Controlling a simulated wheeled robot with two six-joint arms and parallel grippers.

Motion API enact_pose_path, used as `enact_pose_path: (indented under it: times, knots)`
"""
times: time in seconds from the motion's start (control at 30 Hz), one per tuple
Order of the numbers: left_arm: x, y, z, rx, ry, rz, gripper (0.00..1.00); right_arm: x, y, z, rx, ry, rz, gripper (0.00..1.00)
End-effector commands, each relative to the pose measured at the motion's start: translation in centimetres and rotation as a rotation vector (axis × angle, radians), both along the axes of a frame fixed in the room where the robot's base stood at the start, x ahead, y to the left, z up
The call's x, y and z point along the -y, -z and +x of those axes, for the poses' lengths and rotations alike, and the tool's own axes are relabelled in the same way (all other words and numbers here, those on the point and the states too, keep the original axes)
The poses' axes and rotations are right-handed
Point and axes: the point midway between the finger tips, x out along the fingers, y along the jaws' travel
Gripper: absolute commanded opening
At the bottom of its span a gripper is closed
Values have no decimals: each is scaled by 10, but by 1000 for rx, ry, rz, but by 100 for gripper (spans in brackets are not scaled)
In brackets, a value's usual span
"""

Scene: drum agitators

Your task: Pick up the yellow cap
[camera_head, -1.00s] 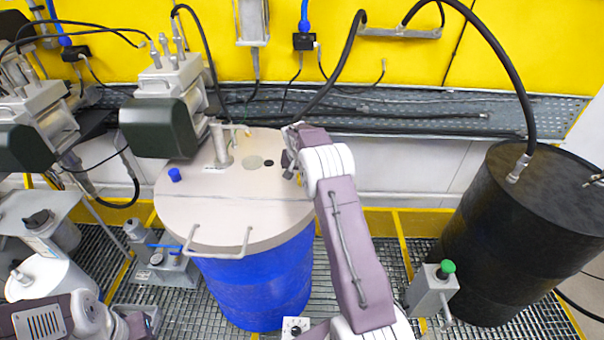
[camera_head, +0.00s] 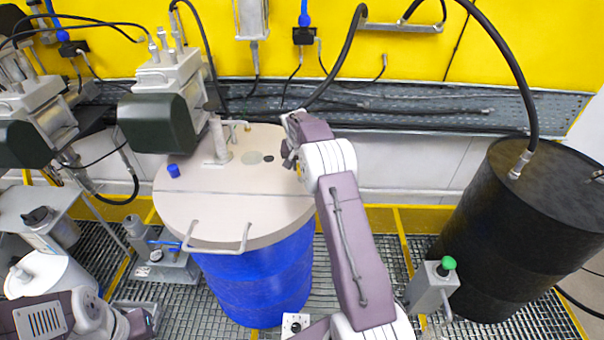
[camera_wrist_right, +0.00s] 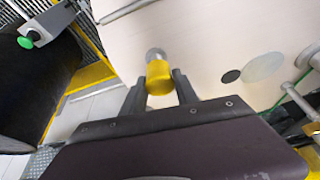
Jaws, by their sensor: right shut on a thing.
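The yellow cap (camera_wrist_right: 159,78) sits between the two dark fingers of my right gripper (camera_wrist_right: 160,90) in the right wrist view. A grey round metal part (camera_wrist_right: 155,54) shows just beyond it; I cannot tell whether they touch.
A blue cap (camera_head: 173,171) and a metal pipe fitting (camera_head: 219,140) stand on the lid (camera_head: 225,210). A dark agitator motor (camera_head: 158,122) hangs at its back left. A black drum (camera_head: 500,235) and a green-button box (camera_head: 433,288) stand at the right.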

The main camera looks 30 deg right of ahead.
Motion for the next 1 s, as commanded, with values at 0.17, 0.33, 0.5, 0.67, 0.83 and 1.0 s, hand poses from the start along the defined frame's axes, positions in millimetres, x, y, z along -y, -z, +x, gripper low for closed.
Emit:
enact_pose_path:
  times: [0.17,0.33,0.5,0.67,0.83,1.0]
  knots:
    - [0,26,0,0,0,0,0,11,-23,-20,4,4,-1,0]
    - [0,47,0,0,0,0,0,32,-49,-58,5,5,-2,0]
    - [0,58,0,0,0,0,0,47,-71,-88,4,3,-2,0]
    - [0,61,0,0,0,0,0,53,-82,-101,1,1,0,0]
    - [0,61,0,0,0,0,0,54,-84,-104,0,0,0,0]
    - [0,60,0,0,0,0,0,54,-85,-104,0,0,0,0]
